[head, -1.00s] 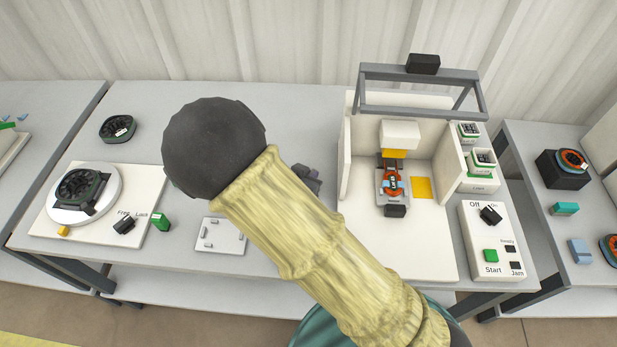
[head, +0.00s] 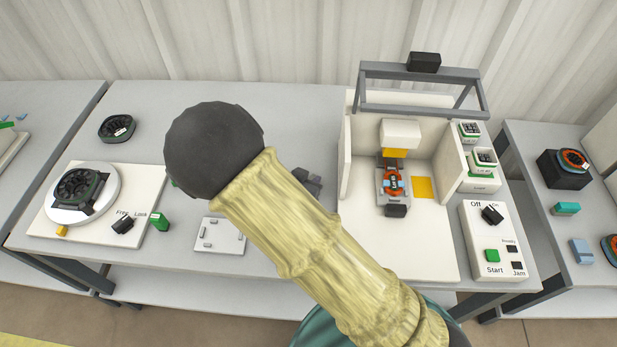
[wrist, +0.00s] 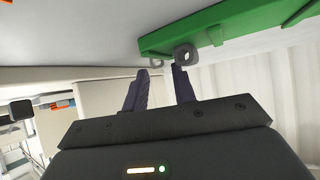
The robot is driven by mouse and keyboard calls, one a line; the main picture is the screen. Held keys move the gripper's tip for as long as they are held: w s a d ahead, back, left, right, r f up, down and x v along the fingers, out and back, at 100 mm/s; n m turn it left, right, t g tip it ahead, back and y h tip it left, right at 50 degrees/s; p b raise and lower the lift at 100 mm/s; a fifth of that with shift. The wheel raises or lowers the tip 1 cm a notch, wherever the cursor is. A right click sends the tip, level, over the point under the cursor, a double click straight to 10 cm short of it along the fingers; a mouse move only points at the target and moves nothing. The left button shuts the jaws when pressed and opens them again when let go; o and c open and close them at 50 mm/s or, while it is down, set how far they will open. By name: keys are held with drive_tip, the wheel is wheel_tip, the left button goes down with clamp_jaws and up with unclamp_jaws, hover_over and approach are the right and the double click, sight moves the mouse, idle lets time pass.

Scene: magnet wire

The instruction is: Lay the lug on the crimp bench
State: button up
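In the wrist view my gripper (wrist: 160,88) has its two dark fingers apart, with nothing clearly held between them. A grey ring-shaped piece, seemingly the lug (wrist: 186,54), is just past the right fingertip, at the edge of a long green holder (wrist: 230,28). Whether a finger touches it I cannot tell. In the head view my arm hides the gripper and the lug. A long grey bench (head: 300,110) spans the middle; no label marks it as the crimp bench. A pale plate with small pegs (head: 219,236) lies on it, left of my arm.
A white-walled station (head: 425,255) with a grey frame above stands right of my arm, a Start control box (head: 491,240) beside it. A round fixture holding a dark stator (head: 80,190) is at left. Another dark ring (head: 117,129) lies behind it. The back middle of the bench is clear.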

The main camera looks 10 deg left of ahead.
drive_tip(key=shift+o, duration=0.4)
drive_tip(key=shift+r, duration=0.1)
drive_tip(key=shift+r, duration=0.2)
drive_tip(key=p+v, duration=0.3)
drive_tip(key=v, duration=0.9)
drive_tip(key=shift+r+p, duration=0.3)
drive_tip(key=shift+r, duration=0.05)
idle(0.7)
